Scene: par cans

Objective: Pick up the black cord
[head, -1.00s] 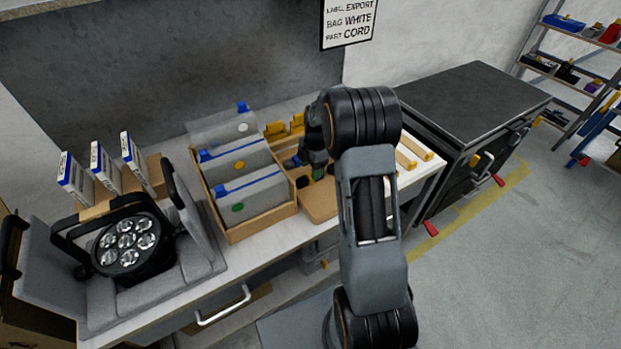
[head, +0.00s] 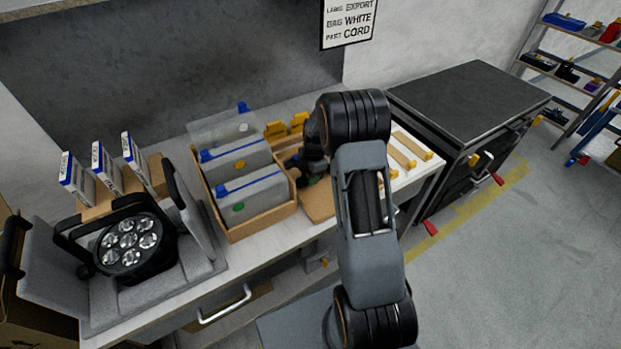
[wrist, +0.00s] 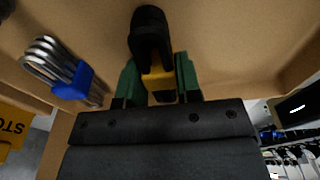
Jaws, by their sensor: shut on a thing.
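The black cord (wrist: 150,32) shows in the wrist view as a thick black loop with a yellow band (wrist: 158,82) round its lower part. My gripper (wrist: 158,74) has green fingers on both sides of the yellow band and is shut on the cord. Brown tray-like surface (wrist: 225,35) lies behind it; I cannot tell whether the cord touches it. In the head view my arm hides most of the gripper and the cord.
In the head view a cardboard box (head: 262,222) with bags stands left of my arm. A par can (head: 128,243) sits further left. Wooden strips (head: 408,150) lie right.

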